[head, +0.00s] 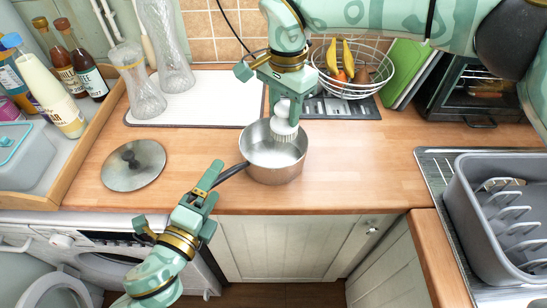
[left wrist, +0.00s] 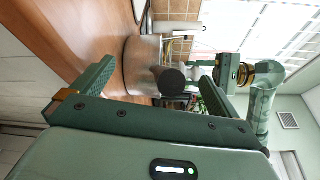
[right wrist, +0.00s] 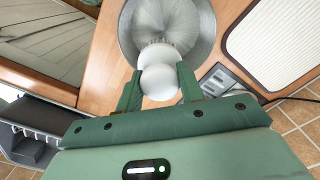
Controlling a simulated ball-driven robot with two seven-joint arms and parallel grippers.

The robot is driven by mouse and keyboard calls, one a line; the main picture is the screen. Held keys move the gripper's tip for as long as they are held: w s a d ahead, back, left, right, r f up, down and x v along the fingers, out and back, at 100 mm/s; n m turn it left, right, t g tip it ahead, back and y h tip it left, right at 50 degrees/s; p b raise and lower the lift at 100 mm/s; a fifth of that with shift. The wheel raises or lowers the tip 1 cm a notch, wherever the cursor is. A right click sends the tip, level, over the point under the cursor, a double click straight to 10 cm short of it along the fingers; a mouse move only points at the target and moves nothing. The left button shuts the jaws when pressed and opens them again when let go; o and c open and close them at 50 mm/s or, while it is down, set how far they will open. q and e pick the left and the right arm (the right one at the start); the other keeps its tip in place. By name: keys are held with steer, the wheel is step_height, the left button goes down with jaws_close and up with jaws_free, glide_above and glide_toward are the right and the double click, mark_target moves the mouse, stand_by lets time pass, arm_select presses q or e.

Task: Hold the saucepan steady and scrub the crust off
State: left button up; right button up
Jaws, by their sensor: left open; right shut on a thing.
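The steel saucepan (head: 278,172) stands on the wooden worktop, its dark handle (head: 233,171) pointing left and toward the front. My left gripper (head: 211,178) is open at the handle's end. In the left wrist view the round handle end (left wrist: 172,81) shows between the spread fingers; I cannot tell whether they touch it. My right gripper (head: 287,108) is shut on the knob of a white scrubbing brush (head: 285,131), held upright with its bristles down inside the pan. In the right wrist view the brush (right wrist: 158,80) covers part of the grey, streaked pan floor (right wrist: 170,25). I cannot make out distinct crust.
A lid (head: 133,165) lies left of the pan. Glass vases (head: 165,50) stand on a white mat (head: 205,98) behind. A wire fruit basket (head: 352,70) is behind right, a grey dish rack (head: 490,215) far right. The worktop right of the pan is clear.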

arm_select(q)
steer(key=shift+s+a+r, duration=0.15)
steer(key=shift+s+a, duration=0.5)
steer(key=shift+s+a+r, duration=0.15)
steer(key=shift+s+a, duration=0.5)
arm_select(e)
steer(key=shift+r, duration=0.15)
arm_select(q)
steer(key=shift+s+a+r, duration=0.2)
steer(key=shift+s+a, duration=0.8)
steer(key=shift+s+a+r, duration=0.2)
steer(key=shift+s+a, duration=0.75)
arm_select(e)
steer(key=shift+f, duration=0.3)
